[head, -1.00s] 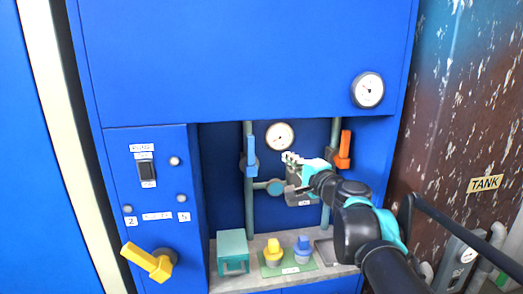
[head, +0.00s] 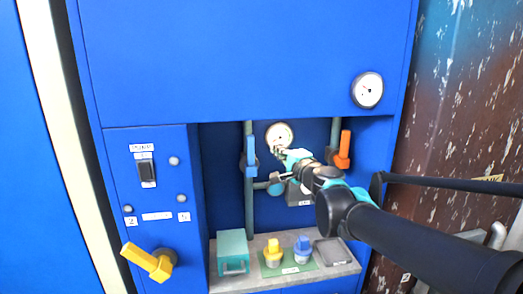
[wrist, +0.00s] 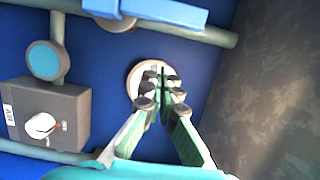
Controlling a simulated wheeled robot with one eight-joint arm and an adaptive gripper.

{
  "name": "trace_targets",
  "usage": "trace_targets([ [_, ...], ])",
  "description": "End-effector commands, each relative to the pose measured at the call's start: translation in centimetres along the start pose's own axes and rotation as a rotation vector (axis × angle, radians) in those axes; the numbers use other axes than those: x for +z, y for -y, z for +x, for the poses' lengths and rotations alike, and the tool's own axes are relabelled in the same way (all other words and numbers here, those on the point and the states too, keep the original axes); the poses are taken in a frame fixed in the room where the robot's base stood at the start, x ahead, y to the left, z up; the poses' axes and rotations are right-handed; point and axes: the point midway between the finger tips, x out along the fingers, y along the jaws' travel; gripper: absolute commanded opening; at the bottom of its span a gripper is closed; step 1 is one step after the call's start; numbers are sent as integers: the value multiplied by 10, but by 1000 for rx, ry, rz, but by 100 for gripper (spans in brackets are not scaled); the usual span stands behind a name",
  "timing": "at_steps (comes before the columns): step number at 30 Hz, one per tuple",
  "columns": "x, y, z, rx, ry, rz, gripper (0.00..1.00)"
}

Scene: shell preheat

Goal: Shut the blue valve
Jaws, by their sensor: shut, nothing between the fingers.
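The blue valve's handle (head: 251,157) is upright, in line with the left vertical pipe (head: 249,212) in the recess. In the wrist view, which is turned sideways, the blue handle (wrist: 165,10) lies along the pipe at the top edge, partly cut off. My gripper (head: 278,150) is shut and empty, just right of the handle and apart from it, in front of the lower gauge (head: 279,134). In the wrist view my gripper's fingertips (wrist: 161,92) are together over the gauge's face, which they partly hide.
An orange valve handle (head: 344,149) is on the right pipe, beside my arm. A grey box with a knob (wrist: 45,122) sits between the pipes. A teal box (head: 232,251) and yellow and blue pieces stand on the shelf. A yellow lever (head: 148,262) juts out lower left.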

Motion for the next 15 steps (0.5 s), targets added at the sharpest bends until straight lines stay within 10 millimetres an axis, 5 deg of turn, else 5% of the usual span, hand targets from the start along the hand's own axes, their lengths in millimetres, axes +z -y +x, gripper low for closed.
trace_targets([
  [6, 0, 0, 26, 0, 2, 0, 0],
  [15, 29, 0, 31, 0, 3, 0, 0],
])
